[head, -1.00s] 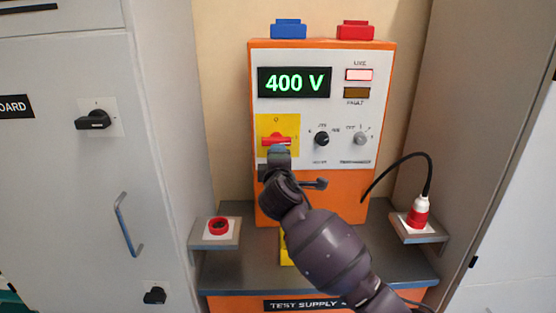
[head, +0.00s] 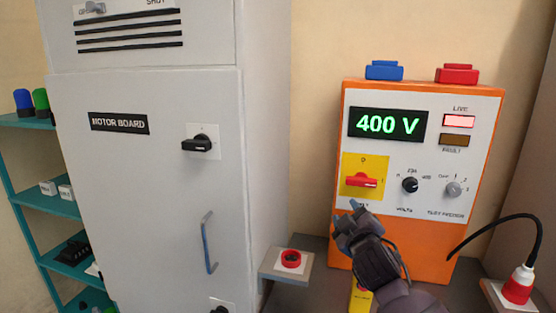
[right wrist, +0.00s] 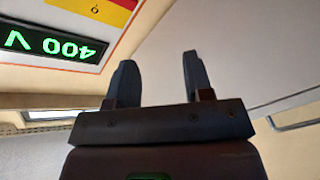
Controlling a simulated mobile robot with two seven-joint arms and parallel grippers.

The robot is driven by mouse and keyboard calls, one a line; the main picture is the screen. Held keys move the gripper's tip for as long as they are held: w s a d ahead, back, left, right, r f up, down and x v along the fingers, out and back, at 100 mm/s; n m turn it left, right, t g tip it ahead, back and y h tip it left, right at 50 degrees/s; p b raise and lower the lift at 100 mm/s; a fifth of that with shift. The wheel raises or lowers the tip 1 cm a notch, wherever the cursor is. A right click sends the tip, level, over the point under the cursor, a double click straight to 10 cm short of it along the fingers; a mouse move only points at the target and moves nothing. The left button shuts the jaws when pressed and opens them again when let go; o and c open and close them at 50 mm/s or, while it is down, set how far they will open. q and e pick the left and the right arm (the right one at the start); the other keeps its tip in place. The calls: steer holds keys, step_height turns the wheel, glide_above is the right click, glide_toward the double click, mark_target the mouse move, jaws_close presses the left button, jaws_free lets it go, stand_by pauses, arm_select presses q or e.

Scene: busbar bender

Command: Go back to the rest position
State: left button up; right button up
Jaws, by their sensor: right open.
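My right gripper (head: 352,212) is in front of the orange test supply box (head: 415,238), just below its red rotary switch (head: 362,181) on a yellow plate. In the right wrist view its two fingers (right wrist: 155,80) stand apart with nothing between them. The box's display (head: 387,124) reads 400 V, and the upper lamp (head: 459,121) is lit pinkish. My left gripper is not in view.
A grey motor board cabinet (head: 130,190) with a black rotary switch (head: 198,144) and a handle (head: 208,243) stands left. A red socket (head: 291,259) sits on a bracket beside it. A red-and-white plug (head: 517,287) with a black cable is at right. Teal shelves (head: 62,197) stand far left.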

steer(key=s+d+f+m+g, duration=0.2)
steer(key=s+d+f+m, duration=0.1)
steer(key=s+f, duration=0.8)
steer(key=s+d+f+m+g+h, duration=0.1)
steer(key=s+d+f+m+g, duration=0.1)
steer(key=s+f, duration=0.9)
steer(key=s+d+f+m+g, duration=0.3)
steer(key=s+d+f, duration=0.3)
steer(key=s+f, duration=0.5)
steer(key=s+m, duration=0.1)
steer(key=s, duration=0.1)
steer(key=shift+s+f+m, duration=0.3)
steer(key=shift+f, duration=0.1)
steer(key=shift+d, duration=0.1)
